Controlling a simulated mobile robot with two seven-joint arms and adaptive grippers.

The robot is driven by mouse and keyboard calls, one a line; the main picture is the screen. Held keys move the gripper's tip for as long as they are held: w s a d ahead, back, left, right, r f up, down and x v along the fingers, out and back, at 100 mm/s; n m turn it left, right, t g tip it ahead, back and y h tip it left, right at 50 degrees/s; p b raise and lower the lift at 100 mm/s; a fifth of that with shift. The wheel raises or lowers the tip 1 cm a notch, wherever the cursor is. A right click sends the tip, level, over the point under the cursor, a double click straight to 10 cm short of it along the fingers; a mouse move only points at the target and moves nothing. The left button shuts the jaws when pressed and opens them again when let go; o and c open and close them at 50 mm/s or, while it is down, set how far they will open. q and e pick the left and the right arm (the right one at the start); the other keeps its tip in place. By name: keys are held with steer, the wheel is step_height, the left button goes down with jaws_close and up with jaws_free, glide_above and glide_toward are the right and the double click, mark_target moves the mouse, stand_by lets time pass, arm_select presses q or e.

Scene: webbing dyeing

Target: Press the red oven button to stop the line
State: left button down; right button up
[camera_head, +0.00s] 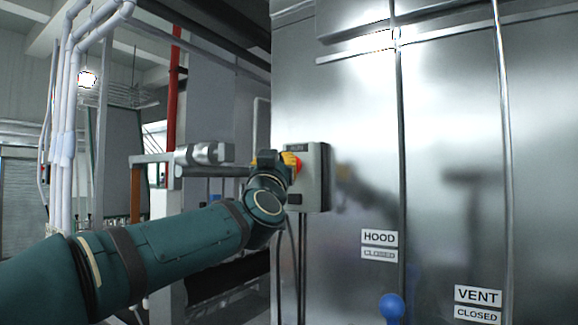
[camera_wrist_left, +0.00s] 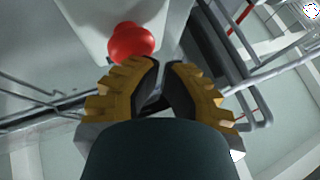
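The red button (camera_head: 295,163) is on the side of a grey control box (camera_head: 318,180) mounted on the metal oven wall. It also shows as a red mushroom-shaped head in the left wrist view (camera_wrist_left: 131,41). My left gripper (camera_head: 274,160) is beside the box, close to the button, and partly covers it in the head view. In the left wrist view its yellow and black fingers (camera_wrist_left: 165,63) are drawn together with nothing between them, and the button is just beyond the left finger. I cannot tell whether they touch. My right gripper is out of view.
The shiny oven wall (camera_head: 450,140) fills the right side, with vertical rods and signs reading HOOD CLOSED (camera_head: 379,245) and VENT CLOSED (camera_head: 478,304). A blue ball knob (camera_head: 392,307) is at the bottom. Cables hang below the box. White pipes (camera_head: 68,140) stand at left.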

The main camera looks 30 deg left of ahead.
arm_select(q)
steer(key=shift+w, duration=0.1)
stand_by(0.5)
steer(key=shift+s+b, duration=0.5)
steer(key=shift+s, duration=0.5)
steer(key=shift+f, duration=0.1)
steer(key=shift+s+a+b, duration=0.15)
steer(key=shift+s+b, duration=0.4)
steer(key=shift+s, duration=0.7)
steer(key=shift+s+a+b, duration=0.1)
steer(key=shift+s+b, duration=0.4)
steer(key=shift+s, duration=0.75)
